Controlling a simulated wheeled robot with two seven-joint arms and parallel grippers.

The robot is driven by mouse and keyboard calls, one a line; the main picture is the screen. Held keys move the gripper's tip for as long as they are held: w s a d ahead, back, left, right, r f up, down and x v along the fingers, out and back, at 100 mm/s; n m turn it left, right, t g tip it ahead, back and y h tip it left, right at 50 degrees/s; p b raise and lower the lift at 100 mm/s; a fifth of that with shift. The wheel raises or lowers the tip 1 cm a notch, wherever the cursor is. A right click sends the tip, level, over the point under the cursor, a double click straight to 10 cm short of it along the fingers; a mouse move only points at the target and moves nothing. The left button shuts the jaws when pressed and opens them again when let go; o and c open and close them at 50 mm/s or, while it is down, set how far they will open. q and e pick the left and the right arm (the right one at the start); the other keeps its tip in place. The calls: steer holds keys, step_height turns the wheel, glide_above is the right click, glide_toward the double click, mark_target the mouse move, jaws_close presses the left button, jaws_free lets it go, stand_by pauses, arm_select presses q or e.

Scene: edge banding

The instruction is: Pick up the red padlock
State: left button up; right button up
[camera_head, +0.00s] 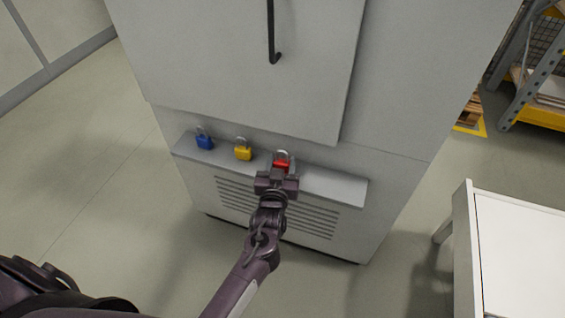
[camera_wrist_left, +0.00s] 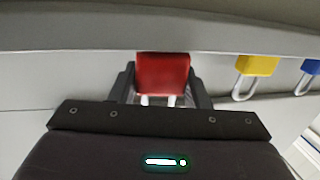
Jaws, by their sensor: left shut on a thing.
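The red padlock (camera_head: 281,163) is at the shelf on the grey cabinet's front, to the right of the yellow and blue ones. My left gripper (camera_head: 279,173) reaches up to it from below in the head view and hides part of it. In the left wrist view the red padlock (camera_wrist_left: 162,74) sits between the two dark fingers of my left gripper (camera_wrist_left: 161,84), which is shut on it. Its shackle points down in that view. I cannot tell if the padlock still touches the shelf. My right gripper is not in view.
A yellow padlock (camera_head: 243,152) and a blue padlock (camera_head: 204,142) stand on the same shelf (camera_head: 335,185). The cabinet (camera_head: 400,90) rises behind it with a black handle (camera_head: 272,40). A white table (camera_head: 520,250) stands at the right.

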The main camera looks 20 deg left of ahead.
mark_target(280, 164)
arm_select(q)
step_height(280, 164, up, 6)
steer(key=shift+f, duration=0.15)
steer(key=shift+s, duration=0.5)
steer(key=s, duration=1.8)
steer(key=shift+a+r, duration=0.2)
steer(key=shift+a, duration=0.1)
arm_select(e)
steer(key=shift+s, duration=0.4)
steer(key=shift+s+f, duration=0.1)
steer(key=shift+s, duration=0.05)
